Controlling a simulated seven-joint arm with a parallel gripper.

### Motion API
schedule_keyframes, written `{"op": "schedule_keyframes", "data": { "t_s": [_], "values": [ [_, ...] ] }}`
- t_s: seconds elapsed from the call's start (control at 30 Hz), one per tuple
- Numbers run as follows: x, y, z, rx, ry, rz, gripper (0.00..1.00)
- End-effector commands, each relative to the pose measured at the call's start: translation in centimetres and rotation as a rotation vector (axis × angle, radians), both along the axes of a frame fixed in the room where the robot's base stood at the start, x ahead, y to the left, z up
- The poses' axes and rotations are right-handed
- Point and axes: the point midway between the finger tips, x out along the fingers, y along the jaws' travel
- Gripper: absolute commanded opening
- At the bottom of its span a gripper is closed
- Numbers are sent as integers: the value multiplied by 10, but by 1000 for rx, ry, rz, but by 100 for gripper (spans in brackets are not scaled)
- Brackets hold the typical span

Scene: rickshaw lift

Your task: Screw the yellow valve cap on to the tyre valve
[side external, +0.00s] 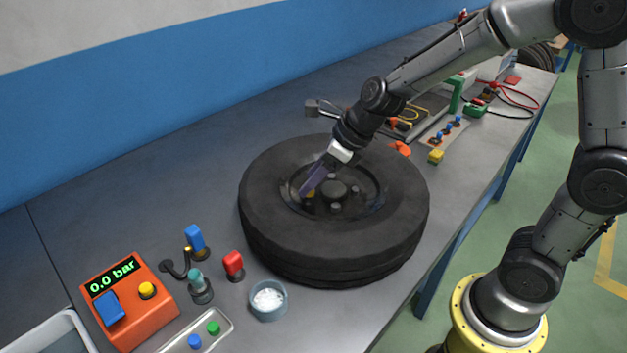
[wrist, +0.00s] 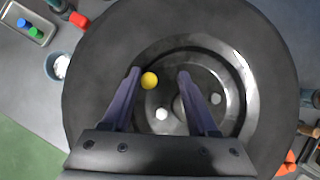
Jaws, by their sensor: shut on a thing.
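The black tyre (side external: 270,235) lies flat on the grey bench with its dark wheel rim facing up. The round yellow valve cap (wrist: 149,80) shows over the rim between my fingertips, nearer the left finger in the wrist view.
An orange gauge box (side external: 146,322) reading 0.0 bar, a bowl of white pieces (side external: 268,300), a red-capped piece (side external: 234,265) and a small tray (side external: 222,322) stand left of the tyre. Wheel bolts surround the hub.

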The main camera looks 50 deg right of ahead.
Motion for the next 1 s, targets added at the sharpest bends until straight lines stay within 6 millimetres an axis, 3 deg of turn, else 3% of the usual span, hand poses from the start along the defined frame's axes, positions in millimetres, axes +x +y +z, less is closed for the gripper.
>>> {"op": "schedule_keyframes", "data": {
  "t_s": [0.47, 0.77, 1.0],
  "values": [
    [-1, 0, -2, -1, 5, 38, 51],
    [-1, 0, -2, 1, 7, 309, 51],
    [0, 1, -2, 2, 7, 655, 51]
  ]
}}
